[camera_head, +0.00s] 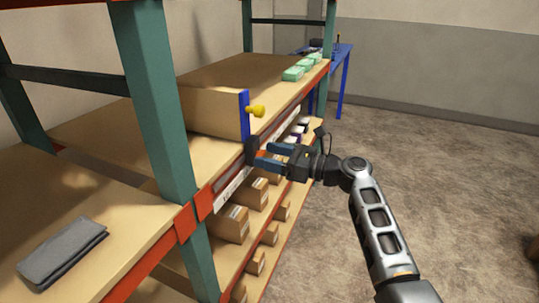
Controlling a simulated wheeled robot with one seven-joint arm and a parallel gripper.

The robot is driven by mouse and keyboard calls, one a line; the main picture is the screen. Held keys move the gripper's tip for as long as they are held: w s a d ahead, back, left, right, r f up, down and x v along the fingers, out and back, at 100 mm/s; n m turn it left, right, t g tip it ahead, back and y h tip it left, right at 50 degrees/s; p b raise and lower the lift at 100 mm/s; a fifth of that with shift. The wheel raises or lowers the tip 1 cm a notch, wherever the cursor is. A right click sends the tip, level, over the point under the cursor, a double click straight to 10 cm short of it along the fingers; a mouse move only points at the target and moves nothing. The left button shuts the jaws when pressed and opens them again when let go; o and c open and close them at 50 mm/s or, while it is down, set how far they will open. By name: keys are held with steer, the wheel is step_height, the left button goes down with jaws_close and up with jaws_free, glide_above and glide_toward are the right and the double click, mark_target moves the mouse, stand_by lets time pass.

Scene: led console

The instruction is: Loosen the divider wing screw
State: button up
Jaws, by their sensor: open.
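The divider (215,112) is a tan panel with a blue front edge (244,114), standing upright on the upper shelf. My gripper (258,156) is open and empty. How near the fingertips are to the shelf edge in depth is hard to tell.
The shelf rack has green posts (155,100) and orange beams. A grey folded cloth (62,250) lies on the near shelf board. Several green boxes (300,69) sit at the far end. Cardboard boxes (231,224) fill lower shelves.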

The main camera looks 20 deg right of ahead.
steer(key=shift+w+a, duration=0.2)
steer(key=c, duration=1.1)
